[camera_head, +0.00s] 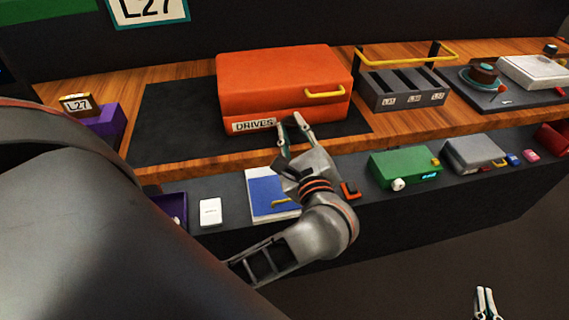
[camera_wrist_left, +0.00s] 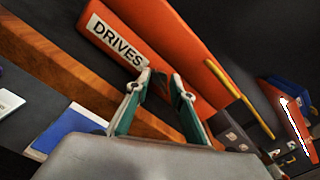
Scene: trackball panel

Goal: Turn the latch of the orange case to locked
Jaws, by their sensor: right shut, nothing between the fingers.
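The orange case (camera_head: 278,75) lies closed on a dark mat on the wooden shelf. Its front carries a DRIVES label (camera_head: 254,126) and a yellow handle (camera_head: 324,93). My left gripper (camera_head: 289,120) is at the case's lower front, right of the label, with its fingers apart. In the left wrist view the fingertips (camera_wrist_left: 160,78) are close to the orange front. A small dark piece shows between them; it may be the latch, but its position cannot be told. My right gripper (camera_head: 485,292) is shut and empty, low at the right, away from the shelf.
A grey slotted rack (camera_head: 403,90) with a yellow bar stands right of the case. A purple box (camera_head: 106,130) is at the left. A blue book (camera_head: 270,193), green box (camera_head: 403,167) and grey box (camera_head: 473,153) lie on the lower ledge. The dark mat (camera_head: 175,120) is bare left of the case.

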